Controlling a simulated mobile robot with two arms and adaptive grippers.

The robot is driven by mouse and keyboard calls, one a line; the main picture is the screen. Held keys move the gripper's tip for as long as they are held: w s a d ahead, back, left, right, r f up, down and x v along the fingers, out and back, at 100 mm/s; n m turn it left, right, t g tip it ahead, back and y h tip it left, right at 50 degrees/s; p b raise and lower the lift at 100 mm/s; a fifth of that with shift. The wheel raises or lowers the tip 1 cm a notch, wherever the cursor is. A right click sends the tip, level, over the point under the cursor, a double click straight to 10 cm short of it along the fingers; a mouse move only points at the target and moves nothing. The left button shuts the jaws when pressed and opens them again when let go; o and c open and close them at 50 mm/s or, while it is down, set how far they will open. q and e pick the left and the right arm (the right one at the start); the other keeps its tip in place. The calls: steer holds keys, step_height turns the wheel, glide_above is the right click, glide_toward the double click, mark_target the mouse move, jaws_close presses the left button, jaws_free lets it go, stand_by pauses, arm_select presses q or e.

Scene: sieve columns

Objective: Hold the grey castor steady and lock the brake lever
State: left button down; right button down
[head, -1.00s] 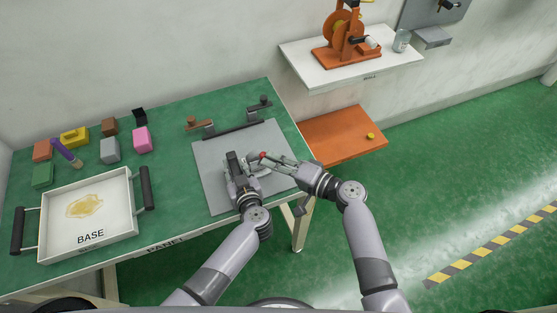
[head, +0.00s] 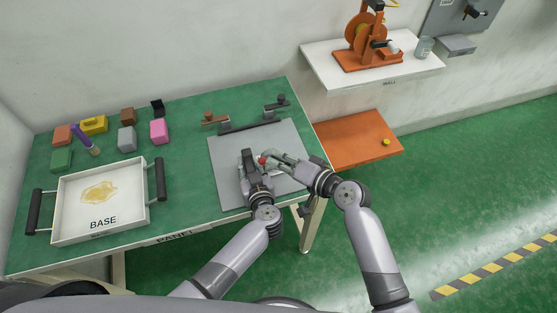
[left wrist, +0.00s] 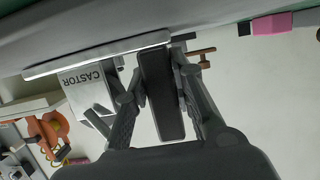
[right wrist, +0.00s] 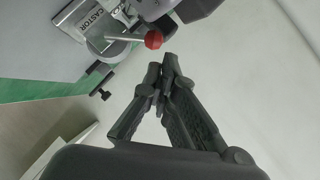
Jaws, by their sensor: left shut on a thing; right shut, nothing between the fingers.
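The grey castor is mounted on the grey plate (head: 225,180) on the green table. Its CASTOR label (left wrist: 90,82) shows in the left wrist view. The brake lever is a thin metal rod with a red knob (right wrist: 153,40); the knob also shows in the head view (head: 262,160). My right gripper (right wrist: 168,62) is shut and empty, its fingertips right beside the knob. I cannot tell whether they touch. The grippers hide much of the castor in the head view.
A white BASE tray (head: 150,188) with dark handles stands at the left. Several coloured blocks (head: 127,139) lie behind it. A dark bar with levers (head: 250,124) is behind the plate. A white shelf (head: 375,73) and an orange shelf (head: 350,143) are to the right.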

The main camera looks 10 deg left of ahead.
steer(key=shift+s+d+r, duration=0.1)
steer(key=shift+r, duration=0.05)
steer(key=s+a+r+v, duration=0.1)
steer(key=r+v, duration=0.1)
steer(key=v, duration=1.1)
steer(key=shift+s+a+r, duration=0.1)
arm_select(q)
steer(key=c, duration=1.3)
jaws_free()
